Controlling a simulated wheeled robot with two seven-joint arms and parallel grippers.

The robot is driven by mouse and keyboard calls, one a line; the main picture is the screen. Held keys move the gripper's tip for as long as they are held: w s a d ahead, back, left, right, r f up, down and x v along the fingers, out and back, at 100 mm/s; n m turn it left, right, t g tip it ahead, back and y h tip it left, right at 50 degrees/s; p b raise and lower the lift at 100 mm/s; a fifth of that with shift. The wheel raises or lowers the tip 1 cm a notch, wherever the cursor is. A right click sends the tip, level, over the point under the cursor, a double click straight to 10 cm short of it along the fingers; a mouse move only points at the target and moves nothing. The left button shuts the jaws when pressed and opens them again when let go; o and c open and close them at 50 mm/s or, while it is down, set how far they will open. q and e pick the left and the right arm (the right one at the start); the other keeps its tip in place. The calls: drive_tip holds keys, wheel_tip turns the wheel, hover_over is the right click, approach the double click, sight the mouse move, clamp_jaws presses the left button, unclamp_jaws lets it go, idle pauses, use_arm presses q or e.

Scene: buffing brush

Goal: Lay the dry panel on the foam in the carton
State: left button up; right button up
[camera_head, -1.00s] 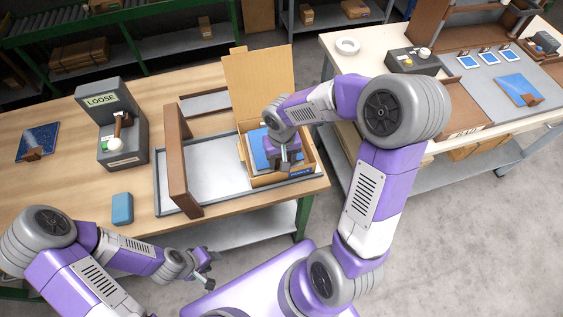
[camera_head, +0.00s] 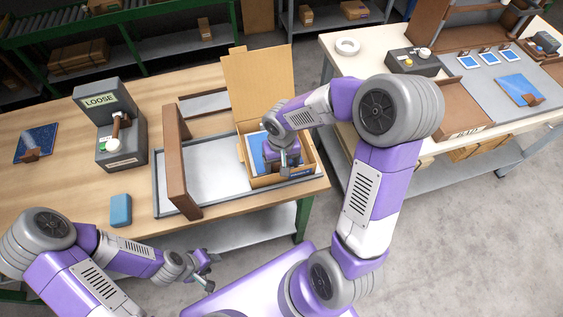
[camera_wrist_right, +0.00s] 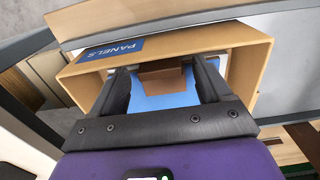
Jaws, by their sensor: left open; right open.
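The open carton (camera_head: 297,172), labelled "PANELS" in the right wrist view (camera_wrist_right: 185,42), stands at the right end of the grey tray. A blue panel (camera_head: 257,148) lies inside it, with a pale layer at its edge; I cannot make out the foam clearly. In the right wrist view the panel (camera_wrist_right: 165,99) has a brown block (camera_wrist_right: 166,77) on it, between my right fingers (camera_wrist_right: 165,85). My right gripper (camera_head: 285,163) is open over the carton. My left gripper (camera_head: 208,272) is open and empty in front of the table.
A brown upright board (camera_head: 177,165) crosses the grey tray (camera_head: 222,180). A speckled dark blue panel (camera_head: 38,138), a "LOOSE" machine (camera_head: 122,140) and a blue block (camera_head: 120,210) are on the left. Another blue panel (camera_head: 518,86) lies on the right table.

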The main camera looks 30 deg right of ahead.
use_arm(q)
wheel_tip(320, 180, up, 4)
drive_tip(key=p, duration=0.3)
drive_tip(key=shift+f, duration=0.25)
use_arm(e)
wheel_tip(320, 180, up, 12)
use_arm(q)
drive_tip(key=shift+s, duration=0.1)
